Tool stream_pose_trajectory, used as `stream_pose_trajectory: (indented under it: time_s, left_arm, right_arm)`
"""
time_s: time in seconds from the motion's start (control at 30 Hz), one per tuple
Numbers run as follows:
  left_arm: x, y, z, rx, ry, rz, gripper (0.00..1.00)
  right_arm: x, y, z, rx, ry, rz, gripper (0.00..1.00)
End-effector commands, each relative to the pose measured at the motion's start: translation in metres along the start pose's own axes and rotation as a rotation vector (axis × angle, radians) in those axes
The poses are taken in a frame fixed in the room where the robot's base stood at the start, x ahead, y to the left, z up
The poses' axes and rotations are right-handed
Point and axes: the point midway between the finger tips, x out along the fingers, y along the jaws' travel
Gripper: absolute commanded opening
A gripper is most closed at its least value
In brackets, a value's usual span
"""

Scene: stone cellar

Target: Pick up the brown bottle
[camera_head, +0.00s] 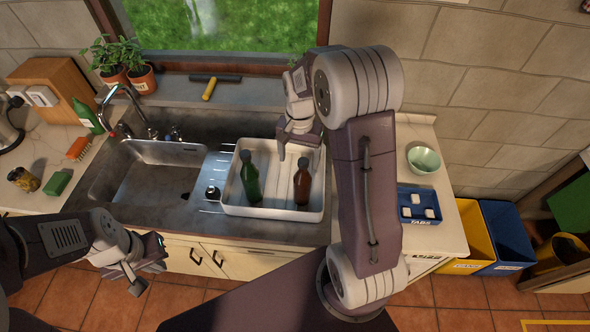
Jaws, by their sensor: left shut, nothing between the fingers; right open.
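The brown bottle (302,185) stands in the right part of a white tray (272,213) beside the sink. A green bottle (250,180) is to its left in the same tray. My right gripper (298,150) is open above the back of the tray, near the top of the brown bottle. It looks apart from the bottle, and nothing shows between its fingers. My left gripper (148,275) is shut and empty, low in front of the counter at the left.
The sink (150,182) and faucet (122,100) lie left of the tray. A blue box (418,206) with white tablets and a pale green bowl (424,159) are on the right counter. Yellow and blue bins (507,237) stand beyond. Potted plants (141,78) line the back left.

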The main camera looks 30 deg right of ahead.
Motion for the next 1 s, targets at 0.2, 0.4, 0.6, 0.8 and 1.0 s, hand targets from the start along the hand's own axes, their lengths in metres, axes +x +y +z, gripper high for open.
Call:
stream_pose_trajectory:
  time_s: [0.2,0.4,0.6,0.8,1.0]
  left_arm:
    - [-0.008,0.0,-0.001,0.0,-0.001,0.0,0.0]
    - [-0.018,0.0,-0.002,0.0,0.0,0.0,0.0]
    - [-0.02,0.0,-0.002,0.0,0.0,0.0,0.0]
    - [-0.038,0.001,-0.004,0.0,0.0,0.0,0.0]
    - [-0.039,0.001,-0.004,0.0,0.0,0.0,0.0]
  right_arm:
    - [-0.004,0.003,-0.001,0.007,-0.004,0.003,0.79]
    - [0.025,0.003,0.0,0.006,-0.006,0.004,0.79]
    - [0.035,0.003,-0.001,0.006,-0.004,0.002,0.79]
    - [0.069,0.006,-0.002,0.006,-0.007,0.004,0.79]
    - [0.086,0.006,-0.003,0.006,-0.002,0.001,0.79]
